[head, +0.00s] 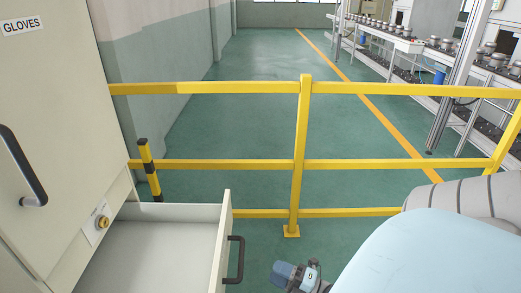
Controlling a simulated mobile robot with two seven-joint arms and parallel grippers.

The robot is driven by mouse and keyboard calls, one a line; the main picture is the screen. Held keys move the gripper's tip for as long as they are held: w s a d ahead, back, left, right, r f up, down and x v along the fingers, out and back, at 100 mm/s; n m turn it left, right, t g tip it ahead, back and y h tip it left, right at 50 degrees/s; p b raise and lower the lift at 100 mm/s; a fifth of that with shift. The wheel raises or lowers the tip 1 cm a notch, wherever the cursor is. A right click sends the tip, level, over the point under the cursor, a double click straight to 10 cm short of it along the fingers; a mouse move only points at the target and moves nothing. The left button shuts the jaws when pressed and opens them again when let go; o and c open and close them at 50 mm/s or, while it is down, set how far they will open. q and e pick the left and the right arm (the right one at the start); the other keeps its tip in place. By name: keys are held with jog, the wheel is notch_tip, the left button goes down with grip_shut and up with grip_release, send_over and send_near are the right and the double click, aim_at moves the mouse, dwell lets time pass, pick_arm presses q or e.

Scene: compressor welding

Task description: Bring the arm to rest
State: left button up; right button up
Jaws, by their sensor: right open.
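My right arm comes in at the lower right under a light blue cover. My right gripper (293,277) shows only in part at the bottom edge, right of the open drawer (226,237) and apart from its dark handle. It is open, and I see nothing held in it; its fingertips are hard to make out. My left gripper is not in view. The drawer stands pulled out of the cabinet (68,130), and the part of its floor that I see is bare.
A yellow railing (300,150) crosses in front of me. The cabinet bears a GLOVES label (22,25). A striped post (150,170) stands behind the drawer. Conveyor lines (390,40) with several metal parts run at the back right. The green floor beyond the railing is clear.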

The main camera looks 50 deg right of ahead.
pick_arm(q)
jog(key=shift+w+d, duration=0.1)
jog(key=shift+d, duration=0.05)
pick_arm(e)
jog(key=shift+v, duration=1.15)
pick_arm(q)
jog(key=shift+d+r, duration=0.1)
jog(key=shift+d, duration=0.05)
